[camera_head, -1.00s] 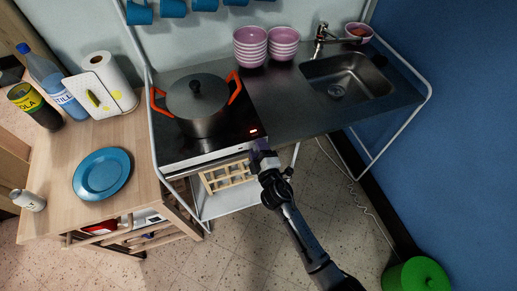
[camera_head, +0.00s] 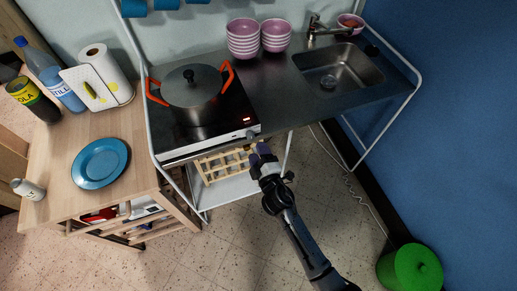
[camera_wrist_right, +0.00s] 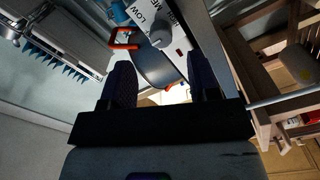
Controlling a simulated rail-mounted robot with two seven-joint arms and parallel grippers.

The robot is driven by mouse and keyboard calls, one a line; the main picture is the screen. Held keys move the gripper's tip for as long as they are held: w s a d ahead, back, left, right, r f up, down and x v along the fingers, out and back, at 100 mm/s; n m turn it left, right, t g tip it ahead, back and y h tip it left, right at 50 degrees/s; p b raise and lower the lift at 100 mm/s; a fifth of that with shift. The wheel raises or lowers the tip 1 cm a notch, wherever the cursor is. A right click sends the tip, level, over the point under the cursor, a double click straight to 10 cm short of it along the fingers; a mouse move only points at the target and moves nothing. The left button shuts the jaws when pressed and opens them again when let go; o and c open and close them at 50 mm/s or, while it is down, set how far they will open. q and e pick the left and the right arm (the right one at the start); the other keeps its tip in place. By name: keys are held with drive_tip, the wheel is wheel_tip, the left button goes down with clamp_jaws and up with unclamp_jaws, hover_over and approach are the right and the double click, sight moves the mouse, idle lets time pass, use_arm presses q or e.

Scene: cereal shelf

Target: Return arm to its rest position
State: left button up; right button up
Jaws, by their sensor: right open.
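My right gripper (camera_head: 263,152) is in front of the stove's front edge, near the right-hand end of its control panel. It also shows in the right wrist view (camera_wrist_right: 160,82), where its two dark fingers are spread apart with nothing held between them. The black stove (camera_head: 215,128) has a red light lit near its front right corner. A stove knob (camera_wrist_right: 161,39) shows beyond the fingers, apart from them, beside printed setting labels. A grey lidded pot (camera_head: 194,92) with orange handles stands on the stove. My left gripper is not in view.
A wooden side table (camera_head: 54,165) at left holds a blue plate (camera_head: 100,163), bottles and a paper towel roll. A green bin (camera_head: 410,268) is at lower right. Floor around my right arm is clear.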

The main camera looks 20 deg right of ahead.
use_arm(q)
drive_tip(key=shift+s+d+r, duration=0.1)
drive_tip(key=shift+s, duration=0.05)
use_arm(e)
drive_tip(key=shift+s+r, duration=0.1)
drive_tip(key=shift+s, duration=0.45)
